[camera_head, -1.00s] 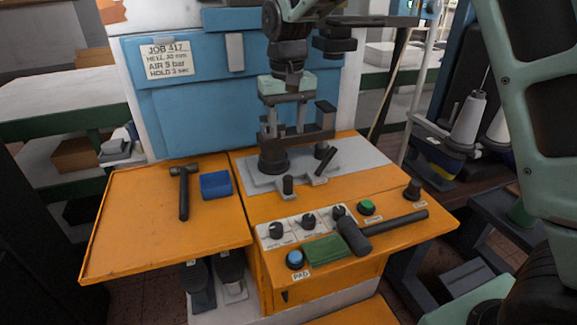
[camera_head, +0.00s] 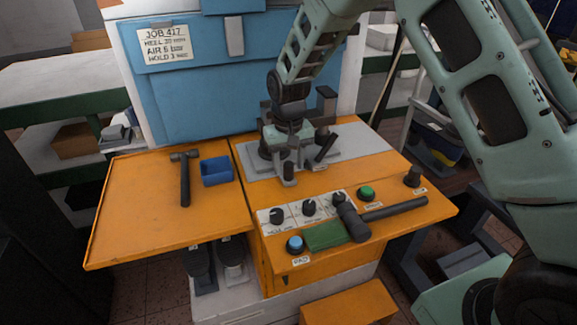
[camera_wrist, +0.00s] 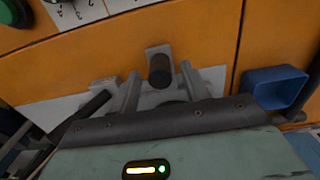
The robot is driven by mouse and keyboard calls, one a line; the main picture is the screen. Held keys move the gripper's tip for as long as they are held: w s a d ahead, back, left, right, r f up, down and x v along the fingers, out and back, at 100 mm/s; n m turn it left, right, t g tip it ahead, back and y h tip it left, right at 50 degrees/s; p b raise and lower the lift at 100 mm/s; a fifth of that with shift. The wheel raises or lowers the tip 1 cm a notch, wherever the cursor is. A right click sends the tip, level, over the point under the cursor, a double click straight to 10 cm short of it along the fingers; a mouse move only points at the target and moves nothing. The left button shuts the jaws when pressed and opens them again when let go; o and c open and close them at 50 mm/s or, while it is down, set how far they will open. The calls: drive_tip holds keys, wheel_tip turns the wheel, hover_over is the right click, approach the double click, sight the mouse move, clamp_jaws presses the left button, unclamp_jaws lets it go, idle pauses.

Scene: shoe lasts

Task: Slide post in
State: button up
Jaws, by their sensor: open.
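A short dark round post (camera_head: 288,173) stands upright on a small grey foot at the front of the grey base plate (camera_head: 350,148) of the machine. In the wrist view the post (camera_wrist: 160,71) shows its dark top between my two fingers. My gripper (camera_head: 287,158) is low over the plate, behind and around the post. The wrist view shows the gripper (camera_wrist: 158,76) open, with one grey finger on each side and a visible gap to the post. A dark angled lever (camera_head: 325,148) sits right of the gripper. My arm and gripper hide much of the machine behind.
A black hammer (camera_head: 185,178) and blue bin (camera_head: 217,170) lie on the left orange table (camera_head: 130,215). Knobs, a green button (camera_head: 366,191), a green pad (camera_head: 325,235) and a dark mallet-like handle (camera_head: 395,209) occupy the front panel.

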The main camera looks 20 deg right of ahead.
drive_tip(key=shift+f, duration=1)
clamp_jaws()
drive_tip(key=d, duration=1.8)
drive_tip(key=shift+d+r, duration=0.1)
drive_tip(key=shift+d, duration=0.25)
unclamp_jaws()
